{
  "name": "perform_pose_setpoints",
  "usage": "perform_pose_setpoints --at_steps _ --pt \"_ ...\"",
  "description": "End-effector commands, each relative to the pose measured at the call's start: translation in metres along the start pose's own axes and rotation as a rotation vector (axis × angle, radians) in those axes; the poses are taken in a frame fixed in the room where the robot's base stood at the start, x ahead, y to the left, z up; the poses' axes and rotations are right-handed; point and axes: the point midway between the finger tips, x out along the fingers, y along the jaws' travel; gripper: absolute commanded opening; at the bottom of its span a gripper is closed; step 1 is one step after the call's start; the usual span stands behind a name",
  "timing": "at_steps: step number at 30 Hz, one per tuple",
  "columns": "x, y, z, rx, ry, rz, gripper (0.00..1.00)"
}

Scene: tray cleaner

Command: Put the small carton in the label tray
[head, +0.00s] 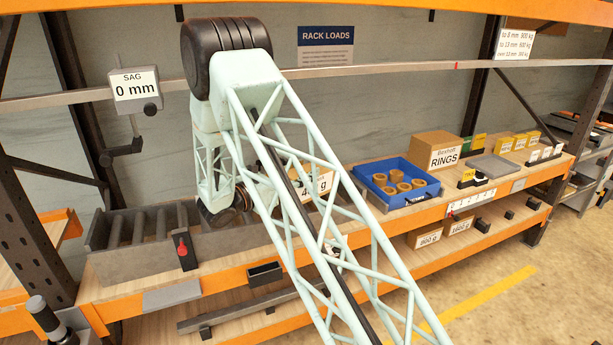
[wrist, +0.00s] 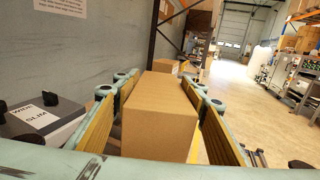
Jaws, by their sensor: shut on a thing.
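In the wrist view a plain brown carton (wrist: 160,125) sits between the yellow-padded fingers of my gripper (wrist: 160,88), which is shut on it. The carton's near face and top show; its underside is hidden. No tray in view bears a readable name as the label tray. A shallow grey tray (head: 493,167) lies on the shelf at the right, and a small dark open tray (head: 265,273) is at the shelf's front edge.
A blue bin (head: 428,186) holds several tan rings, beside a larger carton marked RINGS (head: 436,145). A grey roller bed (head: 108,265) fills the shelf's left end. In the wrist view a grey box marked WIDE SLIM (wrist: 62,108) stands at the left.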

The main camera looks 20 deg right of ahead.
Motion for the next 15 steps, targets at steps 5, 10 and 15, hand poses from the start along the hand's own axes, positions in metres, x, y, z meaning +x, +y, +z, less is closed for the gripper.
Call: perform_pose_setpoints --at_steps 5,10,15 --pt "-0.014 0.002 0.007 -0.003 0.000 0.152 0.15" --pt "-0.032 0.004 0.007 -0.004 0.001 0.294 0.15" --pt "-0.053 0.004 0.004 -0.003 0.001 0.430 0.15"
